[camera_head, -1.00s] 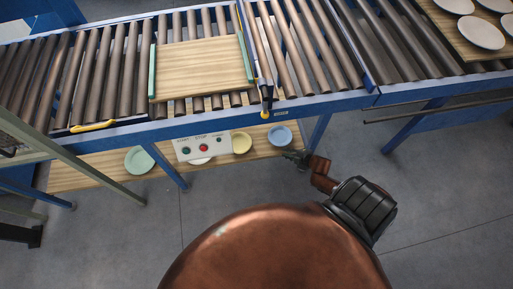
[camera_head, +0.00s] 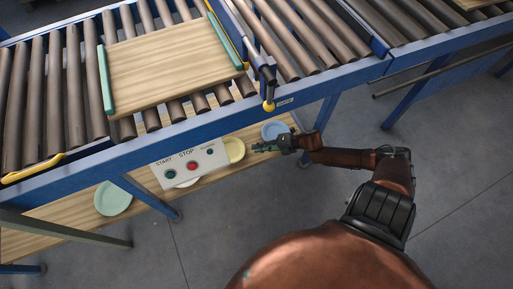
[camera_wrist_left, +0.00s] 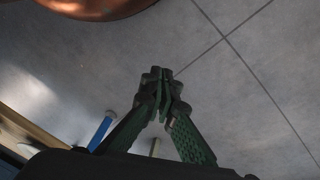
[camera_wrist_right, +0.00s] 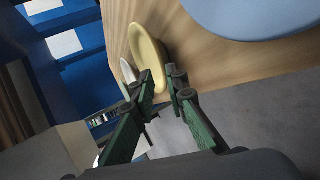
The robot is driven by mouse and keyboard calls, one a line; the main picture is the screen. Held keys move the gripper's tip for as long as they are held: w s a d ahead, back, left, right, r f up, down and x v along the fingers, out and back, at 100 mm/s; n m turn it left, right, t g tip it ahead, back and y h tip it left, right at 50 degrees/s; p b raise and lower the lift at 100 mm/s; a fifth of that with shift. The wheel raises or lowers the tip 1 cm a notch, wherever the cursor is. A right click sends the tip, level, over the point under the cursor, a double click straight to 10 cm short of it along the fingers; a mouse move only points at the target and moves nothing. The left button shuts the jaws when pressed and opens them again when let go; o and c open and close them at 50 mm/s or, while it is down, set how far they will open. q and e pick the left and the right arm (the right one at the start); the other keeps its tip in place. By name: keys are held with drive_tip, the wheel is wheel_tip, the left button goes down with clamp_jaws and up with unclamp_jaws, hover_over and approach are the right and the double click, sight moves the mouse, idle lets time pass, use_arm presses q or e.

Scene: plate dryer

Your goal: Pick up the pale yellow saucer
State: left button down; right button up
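A blue plate (camera_head: 272,129) is right of the saucer, and a green plate (camera_head: 112,199) is farther left. A white plate (camera_wrist_right: 128,71) is mostly behind the control box (camera_head: 200,158). The blue conveyor frame (camera_head: 140,143) overhangs the shelf. Open floor lies in front.

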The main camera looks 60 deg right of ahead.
sight(236, 149)
use_arm(q)
drive_tip(key=shift+f, duration=0.1)
